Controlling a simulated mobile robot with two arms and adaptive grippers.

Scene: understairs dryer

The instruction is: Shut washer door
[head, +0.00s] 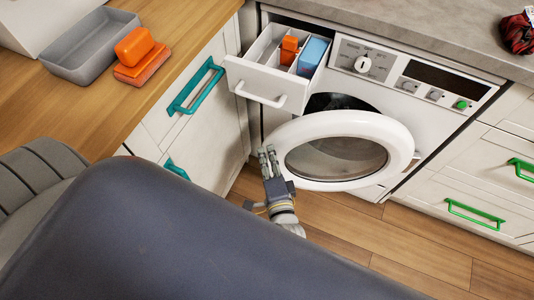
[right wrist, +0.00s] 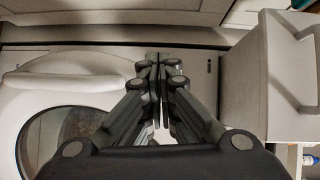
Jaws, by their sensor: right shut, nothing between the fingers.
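The washer (head: 345,95) stands under a grey worktop. Its round door (head: 390,130), a white ring with a dark glass window, is open, and part of the dark drum opening shows above it. My right gripper (head: 268,152) is shut and empty at the door's left edge; I cannot tell whether it touches the rim. In the right wrist view the closed fingers (right wrist: 160,62) point ahead, with the door (right wrist: 85,80) to their left. My left gripper is not in view.
The washer's detergent drawer (head: 260,90) is pulled out, holding an orange and a blue item. It also shows on the right in the right wrist view (right wrist: 285,75). Cabinets with teal handles (head: 195,85) stand left, green-handled drawers (head: 475,210) right. Wooden floor (head: 350,230) lies below.

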